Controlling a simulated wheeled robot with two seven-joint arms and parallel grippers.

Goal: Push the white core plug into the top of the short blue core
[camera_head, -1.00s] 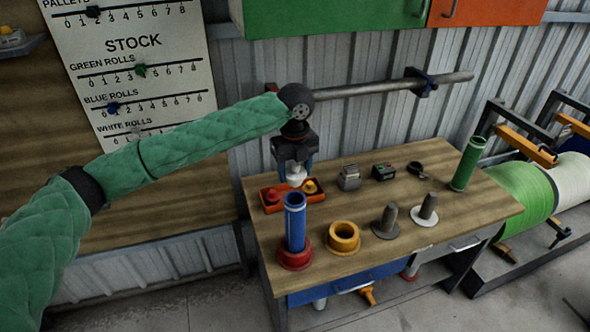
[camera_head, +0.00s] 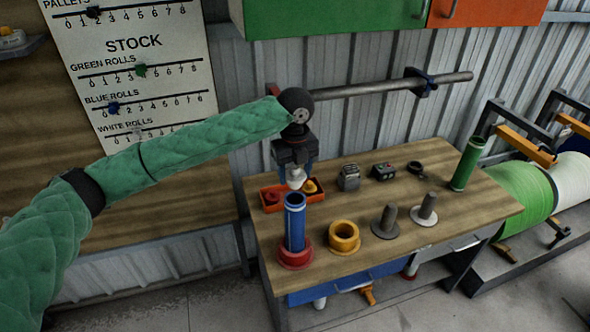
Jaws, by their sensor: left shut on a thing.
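My left gripper (camera_head: 295,168) is shut on the white core plug (camera_head: 295,178) and holds it upright just above the short blue core. The blue core (camera_head: 294,226) stands upright in a red round base (camera_head: 295,256) at the front left of the bench. A small gap seems to show between the plug and the core's open top. The gripper fingers partly hide the plug's upper part. My right gripper is not in the view.
Behind the core, an orange tray (camera_head: 272,203) holds a red and a yellow plug. A green core (camera_head: 467,164) stands at the bench's right end. A grey bar (camera_head: 380,87) runs along the wall above.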

